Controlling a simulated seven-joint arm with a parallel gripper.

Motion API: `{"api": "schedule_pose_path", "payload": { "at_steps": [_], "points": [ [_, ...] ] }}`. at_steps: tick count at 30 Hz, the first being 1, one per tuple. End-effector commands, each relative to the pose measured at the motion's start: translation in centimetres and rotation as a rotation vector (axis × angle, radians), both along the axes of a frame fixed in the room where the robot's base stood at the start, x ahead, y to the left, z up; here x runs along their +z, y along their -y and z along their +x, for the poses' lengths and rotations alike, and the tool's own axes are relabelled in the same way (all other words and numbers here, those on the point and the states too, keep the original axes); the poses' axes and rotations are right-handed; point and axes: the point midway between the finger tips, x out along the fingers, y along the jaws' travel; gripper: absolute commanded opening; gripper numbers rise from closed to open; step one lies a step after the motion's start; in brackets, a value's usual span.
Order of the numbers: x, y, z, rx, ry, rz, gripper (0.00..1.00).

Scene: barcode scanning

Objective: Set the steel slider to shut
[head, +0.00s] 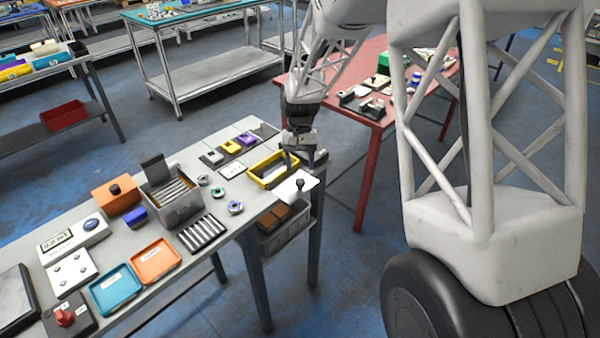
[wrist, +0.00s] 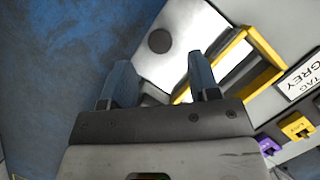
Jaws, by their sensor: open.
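The steel slider (head: 294,188) is a pale flat plate with an upright black knob (head: 300,184). It lies at the right front edge of the grey table, beside a yellow frame (head: 259,178). In the wrist view the plate (wrist: 186,28) shows its round dark knob (wrist: 159,41) and meets the yellow frame (wrist: 262,45); how far it reaches into the frame is unclear. My gripper (head: 296,168) is over this end of the table, just behind the knob in the head view. In the wrist view its two fingers (wrist: 160,75) are apart and empty, with the knob beyond their tips.
Yellow and purple blocks (head: 238,143) stand on holders behind the frame. Small rings (head: 236,208), a slotted grey box (head: 174,198) and a striped plate (head: 202,233) lie to the left. A bin with brown boxes (head: 285,220) sits below the table edge. A red table (head: 372,60) stands behind.

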Motion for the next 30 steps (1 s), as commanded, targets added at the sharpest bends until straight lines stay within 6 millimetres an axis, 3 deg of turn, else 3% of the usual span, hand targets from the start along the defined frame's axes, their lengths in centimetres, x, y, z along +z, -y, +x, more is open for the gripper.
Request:
{"api": "schedule_pose_path", "payload": {
  "at_steps": [9, 19, 30],
  "points": [
    [2.7, 0.0, 1.1, 0.000, 0.000, 0.000, 0.56],
    [2.9, 0.0, 1.2, 0.000, 0.000, 0.000, 0.56],
    [4.5, 0.9, 0.0, -0.002, 0.024, 0.004, 0.00]
  ]
}}
